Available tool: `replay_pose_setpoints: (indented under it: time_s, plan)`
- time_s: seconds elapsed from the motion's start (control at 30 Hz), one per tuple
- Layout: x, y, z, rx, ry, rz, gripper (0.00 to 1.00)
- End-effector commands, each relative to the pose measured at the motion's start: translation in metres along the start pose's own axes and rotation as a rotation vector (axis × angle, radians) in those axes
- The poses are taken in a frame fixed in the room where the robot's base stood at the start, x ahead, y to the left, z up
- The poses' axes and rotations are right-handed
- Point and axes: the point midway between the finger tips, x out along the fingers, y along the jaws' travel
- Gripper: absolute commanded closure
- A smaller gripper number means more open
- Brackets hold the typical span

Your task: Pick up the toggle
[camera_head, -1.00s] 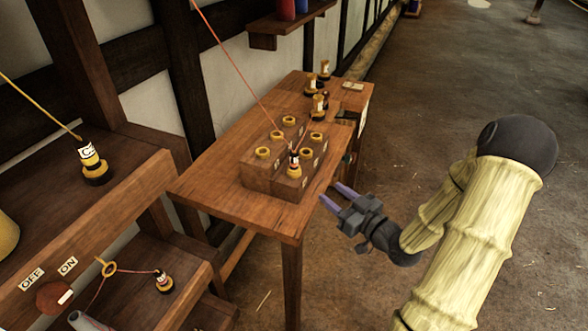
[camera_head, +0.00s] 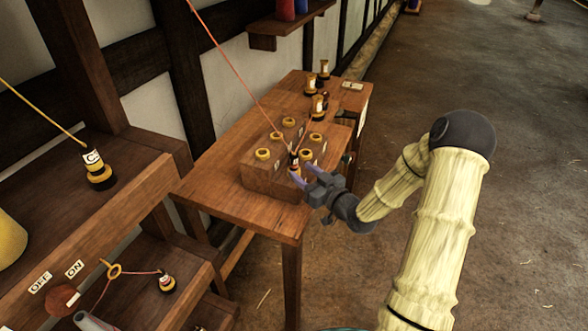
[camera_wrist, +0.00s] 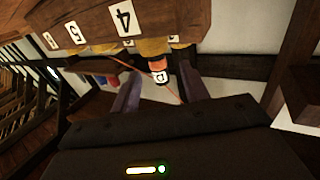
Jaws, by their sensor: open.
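The toggle (camera_head: 294,158) is a small dark and orange peg with a white lettered label and a cord tied to it. It stands in the near front hole of the wooden block (camera_head: 262,180) on the table. In the wrist view the toggle (camera_wrist: 158,72) shows between my two purple fingers, by a yellow ring of the block. My gripper (camera_head: 300,176) is open, with its fingertips at the toggle's near side. Whether the fingers touch it I cannot tell. The lower part of the toggle is partly hidden by my fingers in the head view.
The block has several yellow-rimmed holes and number labels (camera_wrist: 123,17). More yellow-and-black toggles (camera_head: 318,106) stand at the table's far end. A lower bench (camera_head: 140,190) at left holds another toggle (camera_head: 98,168) on a yellow cord. Floor at right is clear.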

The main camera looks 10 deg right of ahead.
Motion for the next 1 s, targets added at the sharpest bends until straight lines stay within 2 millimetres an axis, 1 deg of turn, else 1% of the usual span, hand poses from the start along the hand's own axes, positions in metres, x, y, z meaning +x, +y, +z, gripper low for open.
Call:
replay_pose_setpoints:
  time_s: [0.17, 0.33, 0.4, 0.5, 0.6, 1.0]
  plan:
    - [0.006, 0.001, -0.002, -0.001, 0.001, -0.001, 0.55]
    - [0.030, 0.003, -0.007, 0.000, 0.002, -0.001, 0.55]
    - [0.040, 0.003, -0.006, 0.000, 0.001, -0.002, 0.55]
    - [0.050, 0.004, -0.005, 0.000, 0.001, -0.001, 0.55]
    - [0.052, 0.004, -0.005, 0.000, 0.000, 0.001, 0.55]
    - [0.052, 0.004, -0.004, 0.000, 0.000, 0.000, 0.55]
